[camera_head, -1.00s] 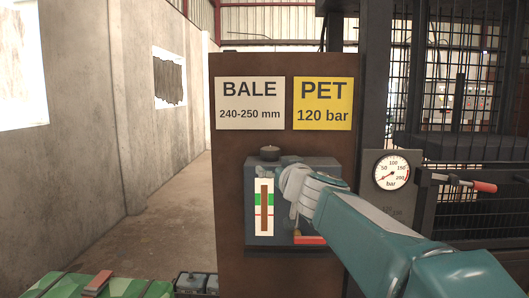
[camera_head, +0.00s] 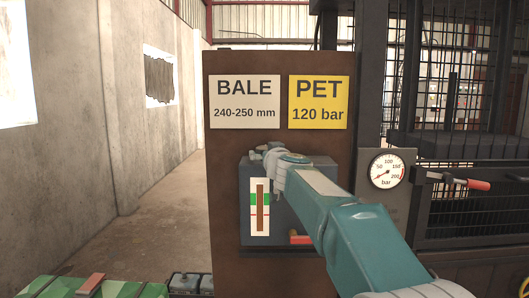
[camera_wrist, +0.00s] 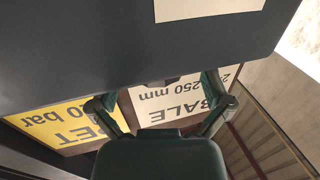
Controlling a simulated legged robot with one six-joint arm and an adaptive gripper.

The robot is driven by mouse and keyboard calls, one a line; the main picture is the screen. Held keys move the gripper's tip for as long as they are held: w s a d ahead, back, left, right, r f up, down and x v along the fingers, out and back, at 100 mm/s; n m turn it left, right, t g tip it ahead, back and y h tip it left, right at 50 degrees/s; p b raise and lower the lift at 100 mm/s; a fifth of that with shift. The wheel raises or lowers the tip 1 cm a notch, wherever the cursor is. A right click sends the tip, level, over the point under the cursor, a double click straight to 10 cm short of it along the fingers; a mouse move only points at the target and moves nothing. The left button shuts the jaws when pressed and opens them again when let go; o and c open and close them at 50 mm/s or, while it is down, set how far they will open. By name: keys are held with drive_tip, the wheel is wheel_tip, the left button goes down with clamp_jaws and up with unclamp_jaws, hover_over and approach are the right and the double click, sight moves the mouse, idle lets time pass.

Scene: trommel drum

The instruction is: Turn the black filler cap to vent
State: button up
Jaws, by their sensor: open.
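The dark grey tank (camera_head: 283,222) is mounted on the brown panel, with a sight gauge (camera_head: 260,206) on its front. The tank face also fills the top of the wrist view (camera_wrist: 90,45). My gripper (camera_head: 265,156) is at the tank's top edge, above the gauge. The black filler cap is mostly hidden by my gripper in the head view. In the wrist view, a small dark shape (camera_wrist: 160,83) at the tank's edge may be the cap. It lies between the spread, open fingers (camera_wrist: 164,96). I cannot tell whether they touch it.
A white BALE sign (camera_head: 245,101) and a yellow PET sign (camera_head: 318,101) are above the tank. A pressure gauge (camera_head: 387,172) and a red-handled lever (camera_head: 470,183) are to the right. Open floor lies left of the panel.

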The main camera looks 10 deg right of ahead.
drive_tip(key=shift+w, duration=1.35)
